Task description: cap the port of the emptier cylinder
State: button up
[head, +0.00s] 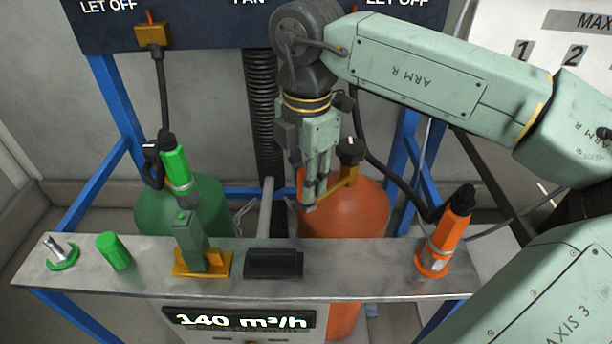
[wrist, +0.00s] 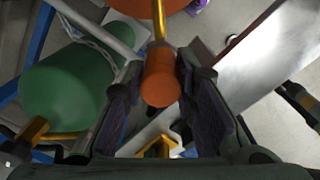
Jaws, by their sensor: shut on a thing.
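My gripper (head: 312,203) points down beside the orange cylinder (head: 350,215), left of its black valve knob (head: 349,150). In the wrist view its fingers (wrist: 160,95) close from both sides on an orange cap (wrist: 161,78). The cap is in line with the end of the orange cylinder's brass port pipe (wrist: 159,22). They appear to meet; how far the cap is seated is hidden. The green cylinder (head: 208,200) stands to the left, behind the metal shelf. A green cap (head: 114,251) stands on the shelf's left part.
A green hose connector (head: 177,165) hangs left. The display (head: 240,320) reads 140 m³/h.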

jog(key=shift+f, duration=0.2)
jog(key=o, duration=1)
jog(key=shift+r, duration=0.15)
notch_tip(320, 180, up, 12)
jog(key=shift+f, duration=0.1)
jog(key=shift+s, duration=0.1)
